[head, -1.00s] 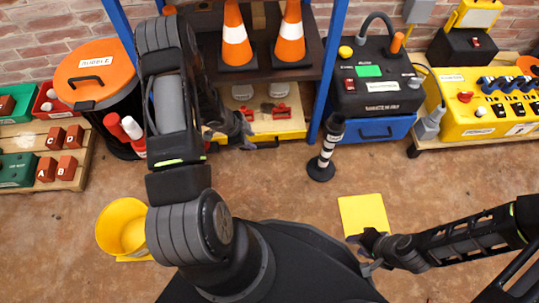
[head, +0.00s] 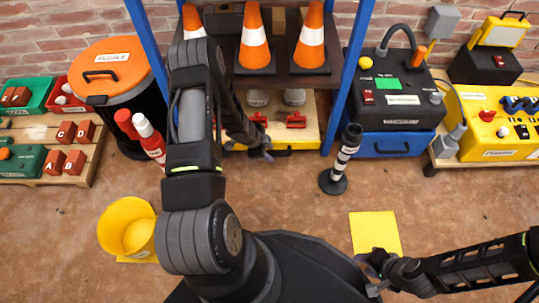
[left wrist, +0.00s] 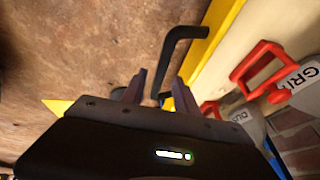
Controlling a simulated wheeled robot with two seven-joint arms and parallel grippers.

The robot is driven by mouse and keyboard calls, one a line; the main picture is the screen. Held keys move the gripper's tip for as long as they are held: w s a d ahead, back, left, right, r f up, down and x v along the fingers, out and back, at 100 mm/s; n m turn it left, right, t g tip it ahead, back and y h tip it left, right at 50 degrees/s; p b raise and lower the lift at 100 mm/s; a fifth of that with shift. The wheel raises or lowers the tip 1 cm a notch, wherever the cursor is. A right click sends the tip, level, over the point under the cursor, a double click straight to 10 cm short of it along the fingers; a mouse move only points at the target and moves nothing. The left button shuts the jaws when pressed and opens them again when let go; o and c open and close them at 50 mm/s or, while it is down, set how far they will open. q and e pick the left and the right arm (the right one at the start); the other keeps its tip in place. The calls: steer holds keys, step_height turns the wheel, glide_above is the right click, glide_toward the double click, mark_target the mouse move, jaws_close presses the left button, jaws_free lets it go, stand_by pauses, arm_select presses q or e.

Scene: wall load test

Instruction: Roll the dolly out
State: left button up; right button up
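The dolly (head: 312,131) is a low wooden-topped platform with a yellow front edge under the blue shelf. Its black handle (head: 297,151) is at the front edge and shows large in the left wrist view (left wrist: 182,33). My left gripper (head: 265,154) is low in front of the dolly, at the handle's left end. In the left wrist view its two fingers (left wrist: 159,88) are apart, with the near end of the handle appearing between them; contact cannot be told. My right gripper (head: 370,274) is by the yellow floor mat, its fingers apart and apparently empty.
Items with red handles (head: 296,118) stand on the dolly. Orange cones (head: 253,45) are on the shelf above. A black-and-white post (head: 341,163) stands on the floor right of the dolly. A yellow bucket (head: 127,228) and yellow mat (head: 375,233) are nearer. Open floor lies in front.

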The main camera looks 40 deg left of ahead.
arm_select(q)
steer(key=shift+w+d+f, duration=0.1)
steer(key=shift+w+f, duration=0.1)
steer(key=shift+f, duration=0.25)
steer(key=shift+c, duration=0.3)
jaws_close()
stand_by(0.9)
